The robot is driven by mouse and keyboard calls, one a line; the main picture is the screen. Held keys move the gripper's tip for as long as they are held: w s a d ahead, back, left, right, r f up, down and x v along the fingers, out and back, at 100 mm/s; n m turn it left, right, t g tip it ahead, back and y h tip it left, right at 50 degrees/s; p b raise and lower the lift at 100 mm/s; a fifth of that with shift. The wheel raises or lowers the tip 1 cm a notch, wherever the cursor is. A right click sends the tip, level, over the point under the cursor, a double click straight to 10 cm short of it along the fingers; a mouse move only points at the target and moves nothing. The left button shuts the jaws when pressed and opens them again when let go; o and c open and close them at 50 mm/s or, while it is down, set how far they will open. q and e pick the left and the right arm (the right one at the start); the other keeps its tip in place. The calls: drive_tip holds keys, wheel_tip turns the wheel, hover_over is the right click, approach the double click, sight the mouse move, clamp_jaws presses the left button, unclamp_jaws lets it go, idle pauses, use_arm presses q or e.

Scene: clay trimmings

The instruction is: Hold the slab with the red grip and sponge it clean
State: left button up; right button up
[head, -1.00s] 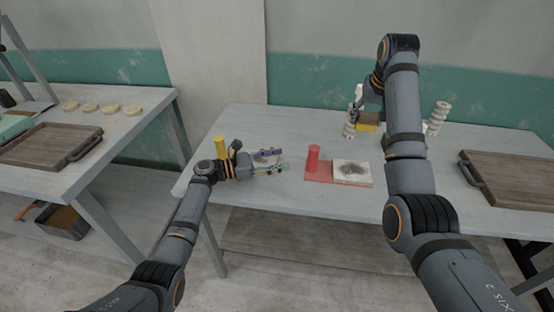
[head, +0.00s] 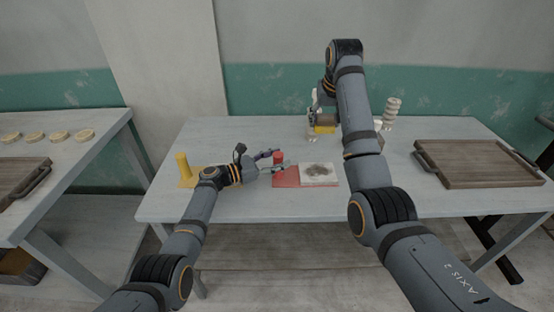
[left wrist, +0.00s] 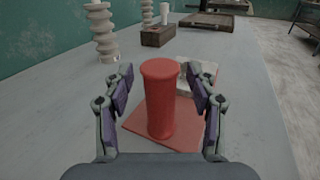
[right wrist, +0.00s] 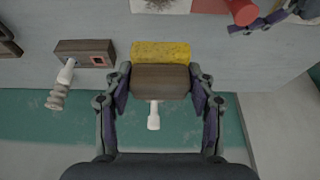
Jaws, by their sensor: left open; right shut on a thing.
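The red grip (head: 278,156) is an upright cylinder on a flat red base (head: 285,180). In the left wrist view the red grip (left wrist: 160,98) stands between my left gripper's spread fingers, with gaps on both sides. My left gripper (head: 268,161) is open. The white slab (head: 319,174) lies at the right of the red base, with a dark smudge on top. It also shows in the right wrist view (right wrist: 160,5). My right gripper (head: 322,118) is shut on the wooden back (right wrist: 160,82) of the yellow sponge (right wrist: 160,52), behind the slab.
A yellow post (head: 183,166) stands on a yellow base left of my left gripper. A pale ribbed column (head: 391,113) stands at the back right. A wooden tray (head: 480,165) fills the table's right end. A side table with pale discs (head: 60,136) is at left. The front table strip is clear.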

use_arm(q)
drive_tip(key=shift+c, duration=0.2)
clamp_jaws()
idle(0.3)
use_arm(e)
drive_tip(key=s+d+f, duration=0.3)
drive_tip(key=s+f, duration=0.2)
drive_tip(key=f, duration=0.4)
